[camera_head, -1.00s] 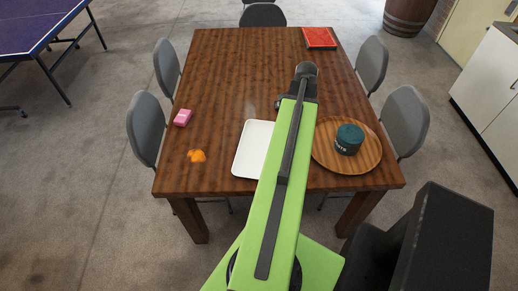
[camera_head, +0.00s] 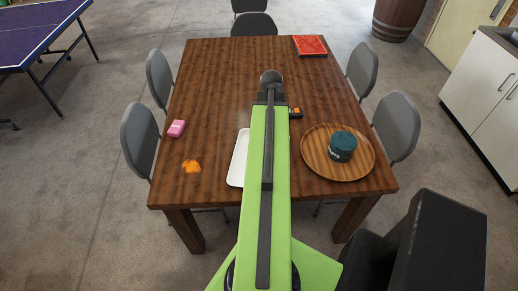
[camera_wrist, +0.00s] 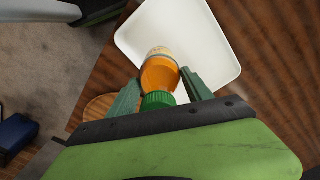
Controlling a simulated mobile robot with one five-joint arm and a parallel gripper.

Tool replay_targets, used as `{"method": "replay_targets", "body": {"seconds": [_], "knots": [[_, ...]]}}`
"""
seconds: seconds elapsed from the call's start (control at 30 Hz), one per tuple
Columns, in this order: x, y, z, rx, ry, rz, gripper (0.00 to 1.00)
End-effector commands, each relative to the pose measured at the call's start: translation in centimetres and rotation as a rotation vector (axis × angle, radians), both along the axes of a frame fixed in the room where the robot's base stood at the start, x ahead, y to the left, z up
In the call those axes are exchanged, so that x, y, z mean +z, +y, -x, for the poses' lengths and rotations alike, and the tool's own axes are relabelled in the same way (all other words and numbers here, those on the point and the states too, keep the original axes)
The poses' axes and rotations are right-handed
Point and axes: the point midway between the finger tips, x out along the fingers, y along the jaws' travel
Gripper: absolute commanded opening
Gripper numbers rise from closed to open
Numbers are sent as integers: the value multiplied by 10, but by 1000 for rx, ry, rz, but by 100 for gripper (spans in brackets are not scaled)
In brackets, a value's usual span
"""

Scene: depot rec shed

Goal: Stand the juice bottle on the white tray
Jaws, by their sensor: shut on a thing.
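The juice bottle (camera_wrist: 160,75), orange with a green cap, is between the fingers of my gripper (camera_wrist: 162,80) in the wrist view. My gripper is shut on it, with the cap towards my wrist. The white tray (camera_wrist: 205,35) lies beyond the bottle, which overlaps the tray's edge in that view. I cannot tell whether the bottle touches the tray. In the head view the white tray (camera_head: 239,160) lies on the table, its right part hidden behind my arm. The bottle and gripper fingers are hidden there.
A round wooden tray (camera_head: 313,168) with a dark teal tin (camera_head: 342,146) lies right of my arm. A small black-and-orange thing (camera_head: 296,112) is beside my arm. A pink block (camera_head: 176,128), orange patch (camera_head: 191,166) and red box (camera_head: 310,45) are on the table (camera_head: 215,85).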

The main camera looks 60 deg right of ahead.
Motion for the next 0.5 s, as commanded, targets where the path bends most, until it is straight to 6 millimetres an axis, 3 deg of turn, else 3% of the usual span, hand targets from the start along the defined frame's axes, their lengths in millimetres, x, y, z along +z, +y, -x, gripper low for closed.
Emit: {"method": "replay_targets", "body": {"seconds": [0.03,0.2,0.5], "knots": [[-15,-1,-13,3,0,0,0],[-28,0,-41,2,0,0,0],[-34,2,-47,-1,0,0,0]]}}
